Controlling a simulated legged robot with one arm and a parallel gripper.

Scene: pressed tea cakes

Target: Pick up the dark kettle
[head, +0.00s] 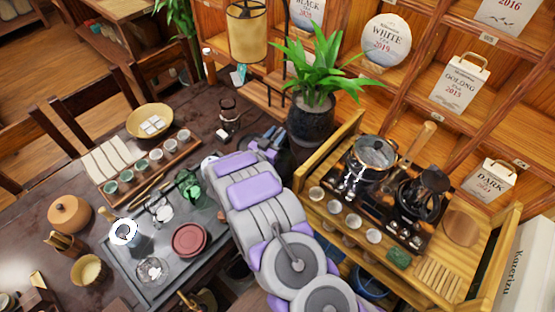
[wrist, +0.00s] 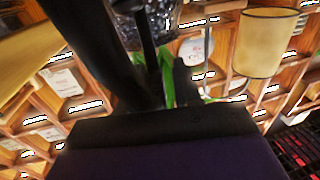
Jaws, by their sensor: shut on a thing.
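A dark kettle (head: 428,192) stands on the black tray of the wooden tea stand at the right in the head view. My gripper (head: 266,142) is well to its left, above the dark table's edge and beside the potted plant. In the wrist view my gripper (wrist: 158,88) shows as dark fingers, with a thin dark bar between them. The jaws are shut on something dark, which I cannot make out. The kettle cannot be told in the wrist view.
A lidded pot (head: 374,153) with a wooden handle is left of the kettle. Small cups (head: 352,221) line the stand's front.

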